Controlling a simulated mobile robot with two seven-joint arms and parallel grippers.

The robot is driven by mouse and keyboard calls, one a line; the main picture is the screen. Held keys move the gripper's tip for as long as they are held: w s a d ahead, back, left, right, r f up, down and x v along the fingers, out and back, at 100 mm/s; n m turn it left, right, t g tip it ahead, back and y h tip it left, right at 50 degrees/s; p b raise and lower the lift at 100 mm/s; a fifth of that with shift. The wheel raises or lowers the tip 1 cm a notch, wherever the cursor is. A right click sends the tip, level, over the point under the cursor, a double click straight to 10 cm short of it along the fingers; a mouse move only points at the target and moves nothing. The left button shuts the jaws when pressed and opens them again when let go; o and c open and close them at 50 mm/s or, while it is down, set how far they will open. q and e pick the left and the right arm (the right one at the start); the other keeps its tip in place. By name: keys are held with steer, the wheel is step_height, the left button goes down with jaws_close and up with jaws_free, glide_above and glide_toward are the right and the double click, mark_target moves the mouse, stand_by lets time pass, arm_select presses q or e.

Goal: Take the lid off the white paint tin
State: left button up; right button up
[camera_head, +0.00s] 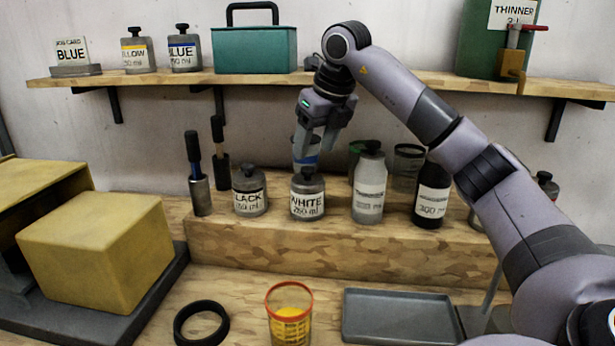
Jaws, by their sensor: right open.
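The white paint tin (307,207) is a small grey tin labelled WHITE, upright on the raised wooden step. Its dark lid with a small knob (307,173) is on top. My right gripper (314,155) comes down from above with its fingers pointing down, just over the lid. Its jaws are open, and one finger partly covers the view behind the tin's top. I cannot tell whether a fingertip touches the knob. My left gripper is not in view.
A black paint tin (249,192) stands close to the left, and a grey thinner bottle (370,185) and a dark bottle (431,195) to the right. Below are a grey tray (400,318), an orange-rimmed cup (289,318) and a black ring (181,327). A shelf (410,87) runs above.

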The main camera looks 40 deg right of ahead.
mark_target(308, 168)
steer(key=f, duration=0.3)
steer(key=shift+w+a+f, duration=0.25)
steer(key=shift+w+f, duration=0.35)
steer(key=shift+f, duration=0.25)
steer(key=c, duration=1.1)
